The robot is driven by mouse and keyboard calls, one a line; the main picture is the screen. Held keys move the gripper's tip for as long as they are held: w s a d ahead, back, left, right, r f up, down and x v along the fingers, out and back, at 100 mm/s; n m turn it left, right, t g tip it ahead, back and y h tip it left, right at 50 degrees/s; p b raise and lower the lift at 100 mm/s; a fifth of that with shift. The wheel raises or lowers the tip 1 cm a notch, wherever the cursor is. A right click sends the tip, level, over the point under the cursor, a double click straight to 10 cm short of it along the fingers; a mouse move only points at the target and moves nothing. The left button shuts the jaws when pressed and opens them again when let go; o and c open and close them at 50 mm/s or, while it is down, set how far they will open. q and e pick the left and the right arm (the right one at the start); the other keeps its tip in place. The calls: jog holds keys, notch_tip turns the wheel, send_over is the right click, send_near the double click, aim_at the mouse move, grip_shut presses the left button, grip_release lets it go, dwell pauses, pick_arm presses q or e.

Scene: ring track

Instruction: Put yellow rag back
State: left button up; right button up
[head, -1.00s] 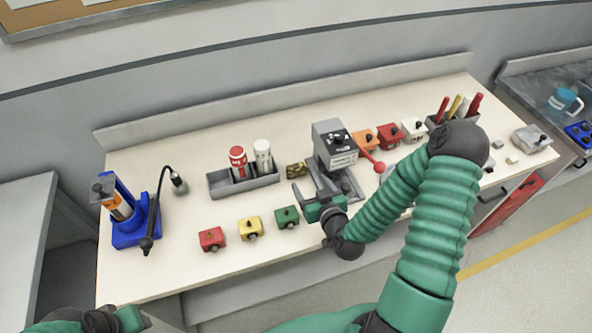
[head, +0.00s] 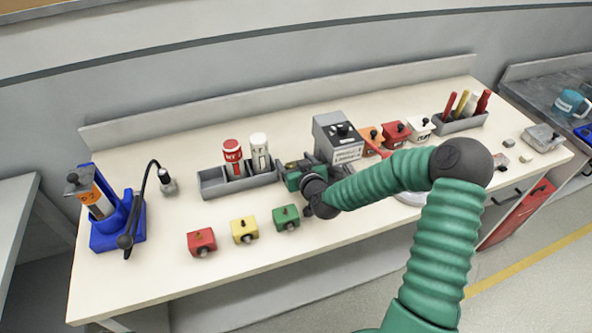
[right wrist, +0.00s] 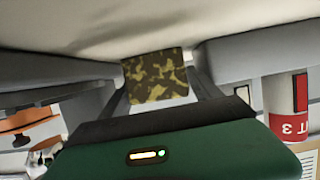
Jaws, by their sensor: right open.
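The yellow rag (right wrist: 153,77) is a small yellow-and-black blotched piece. In the right wrist view it shows between the two dark fingers of my right gripper. In the head view my right gripper (head: 301,164) reaches over the rag's spot on the workbench, beside the grey press-like machine, and mostly hides it. The gripper is open, with its fingers on either side of the rag. I cannot tell whether they touch it. My left gripper is out of view.
A grey tray (head: 213,187) with red and white bottles stands just left of the gripper. The grey machine (head: 337,138) is close on the right. Red, yellow and green (head: 286,217) blocks line the front. A blue stand (head: 117,219) is at far left.

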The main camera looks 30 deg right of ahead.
jog(key=shift+w+d+f, duration=0.15)
jog(key=shift+w+f, duration=0.15)
jog(key=shift+w, duration=0.3)
jog(key=shift+c, duration=0.4)
jog(key=c, duration=1.1)
jog(key=shift+d+r, duration=0.1)
jog(key=shift+r, duration=0.55)
jog(key=shift+c, duration=0.2)
notch_tip(320, 180, up, 20)
jog(key=p, duration=0.7)
jog(key=shift+r, duration=0.2)
